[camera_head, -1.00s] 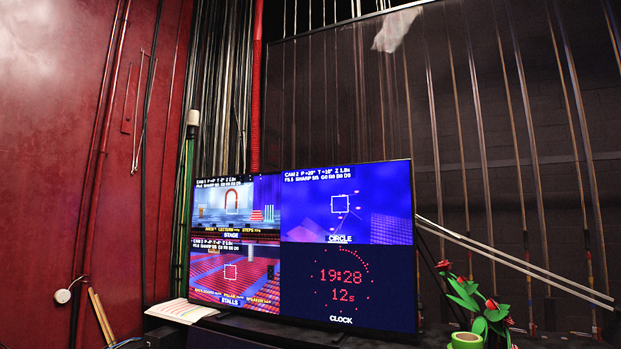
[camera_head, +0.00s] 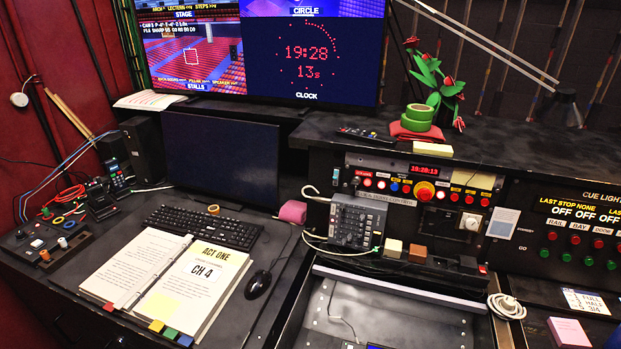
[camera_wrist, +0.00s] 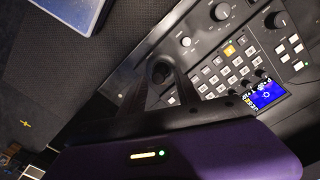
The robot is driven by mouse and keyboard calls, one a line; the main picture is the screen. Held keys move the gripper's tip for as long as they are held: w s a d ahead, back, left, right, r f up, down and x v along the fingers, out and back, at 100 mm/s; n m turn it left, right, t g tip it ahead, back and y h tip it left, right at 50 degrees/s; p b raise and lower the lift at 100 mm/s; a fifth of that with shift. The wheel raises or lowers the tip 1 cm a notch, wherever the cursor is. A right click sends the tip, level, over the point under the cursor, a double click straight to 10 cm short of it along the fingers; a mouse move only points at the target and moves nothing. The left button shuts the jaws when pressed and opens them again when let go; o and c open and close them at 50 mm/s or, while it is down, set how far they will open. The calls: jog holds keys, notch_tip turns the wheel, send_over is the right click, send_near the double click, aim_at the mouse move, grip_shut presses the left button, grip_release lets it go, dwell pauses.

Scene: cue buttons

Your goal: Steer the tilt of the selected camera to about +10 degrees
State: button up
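In the wrist view, a dark control panel (camera_wrist: 222,83) carries a black joystick knob (camera_wrist: 162,72), dials, pale keys and one lit amber key (camera_wrist: 229,50). A small blue screen (camera_wrist: 265,95) sits at its right; its text is too small to read. My gripper (camera_wrist: 164,78) has a purple body, and its dark fingers reach to the joystick knob. I cannot tell whether they touch or grip it. My gripper is outside the head view. There, the monitor (camera_head: 262,52) shows the STALLS picture (camera_head: 195,62) with a white square, and part of the CIRCLE picture (camera_head: 306,9).
An open script book (camera_head: 200,285), keyboard (camera_head: 208,228) and mouse (camera_head: 258,284) lie on the left desk. A grey control box (camera_head: 356,222) stands mid-desk. Cue buttons (camera_head: 575,240) are at the right. Green tape rolls (camera_head: 419,116) sit on the shelf.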

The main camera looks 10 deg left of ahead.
jog(key=shift+r, duration=2.35)
jog(key=shift+w, duration=0.3)
jog(key=w+r+n+t, duration=0.3)
jog(key=w+r+t, duration=0.1)
jog(key=w+t, duration=0.4)
jog(key=s+r+n+t+b, duration=0.25)
jog(key=s+r+t, duration=0.35)
jog(key=s, duration=0.8)
jog(key=s+r+n+t+b, duration=0.25)
jog(key=s+r, duration=0.45)
jog(key=s, duration=0.6)
jog(key=s+f+g+b, duration=0.1)
jog(key=s+f+b, duration=0.1)
jog(key=s, duration=0.7)
jog(key=shift+s+g, duration=0.35)
